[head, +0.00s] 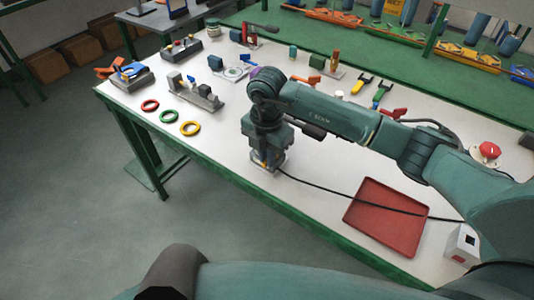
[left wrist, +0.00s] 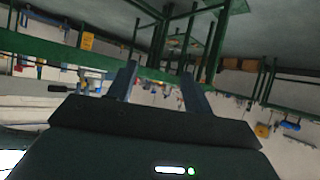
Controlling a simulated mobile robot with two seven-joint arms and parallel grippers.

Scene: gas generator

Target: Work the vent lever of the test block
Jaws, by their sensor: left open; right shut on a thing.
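My right gripper (head: 267,156) points straight down at the near edge of the white workbench. It is shut on a part of a small metal-based device, which I take to be the test block (head: 280,159). The gripper and wrist cover most of this block, so the vent lever and the exact grip cannot be made out. A small orange-yellow patch shows low at the block's front. My left gripper (left wrist: 158,88) shows in the left wrist view, its two fingers apart with nothing between them, away from the bench top.
A red tray (head: 387,217) lies right of the block, with a black cable across it. Red, green and yellow rings (head: 169,116) and a grey fixture (head: 196,94) stand to the left. A red emergency button (head: 487,150) is at the right. The bench's green front edge is close.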

